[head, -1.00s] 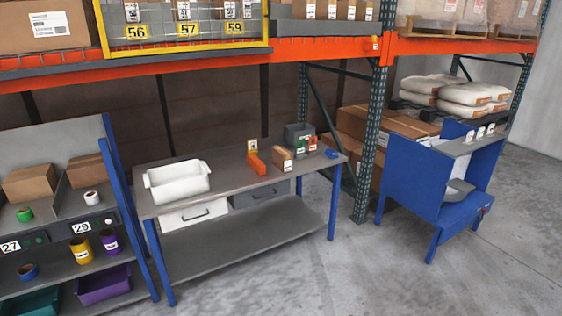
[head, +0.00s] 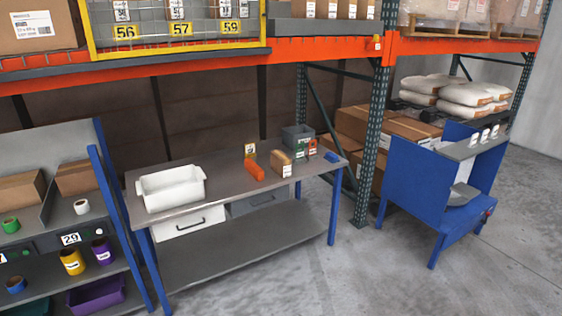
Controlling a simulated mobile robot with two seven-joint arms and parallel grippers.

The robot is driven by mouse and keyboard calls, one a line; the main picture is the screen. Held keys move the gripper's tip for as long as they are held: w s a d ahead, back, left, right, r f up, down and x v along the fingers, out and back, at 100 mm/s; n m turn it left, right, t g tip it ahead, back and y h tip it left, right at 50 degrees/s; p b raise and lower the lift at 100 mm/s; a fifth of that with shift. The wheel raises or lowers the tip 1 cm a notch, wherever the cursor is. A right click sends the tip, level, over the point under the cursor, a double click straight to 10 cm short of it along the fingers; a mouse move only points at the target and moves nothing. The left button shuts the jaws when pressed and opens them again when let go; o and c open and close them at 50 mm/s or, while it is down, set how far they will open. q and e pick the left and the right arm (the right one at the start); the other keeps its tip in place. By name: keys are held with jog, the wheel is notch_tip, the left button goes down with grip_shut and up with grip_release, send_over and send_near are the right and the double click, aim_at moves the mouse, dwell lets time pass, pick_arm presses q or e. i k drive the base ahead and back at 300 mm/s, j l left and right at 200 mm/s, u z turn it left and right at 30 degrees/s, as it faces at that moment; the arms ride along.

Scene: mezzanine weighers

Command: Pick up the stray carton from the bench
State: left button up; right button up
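The carton (head: 281,164) is a small brown box with a white label on its front. It stands upright on the grey-topped bench (head: 224,186), right of the middle. An orange object (head: 254,169) lies just left of it, and a grey bin (head: 297,138) stands behind it to the right. Neither of my grippers shows in the head view.
A white tub (head: 171,188) stands on the bench's left end. A blue object (head: 336,157) lies at its right end. A shelf unit with blue posts (head: 120,225) is at the left, a blue stand (head: 412,185) at the right. The floor in front is clear.

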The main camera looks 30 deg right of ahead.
aim_at(280, 163)
jog(key=i+l, duration=0.3)
jog(key=i, duration=0.2)
jog(key=i+l, duration=0.3)
jog(key=i, duration=0.15)
jog(key=i+l, duration=0.3)
jog(key=i, duration=0.2)
jog(key=i+l+z, duration=0.1)
jog(key=i+l, duration=0.15)
jog(key=i, duration=0.2)
jog(key=i+l, duration=0.3)
jog(key=i, duration=0.2)
jog(key=i+l, duration=0.25)
jog(key=i, duration=0.25)
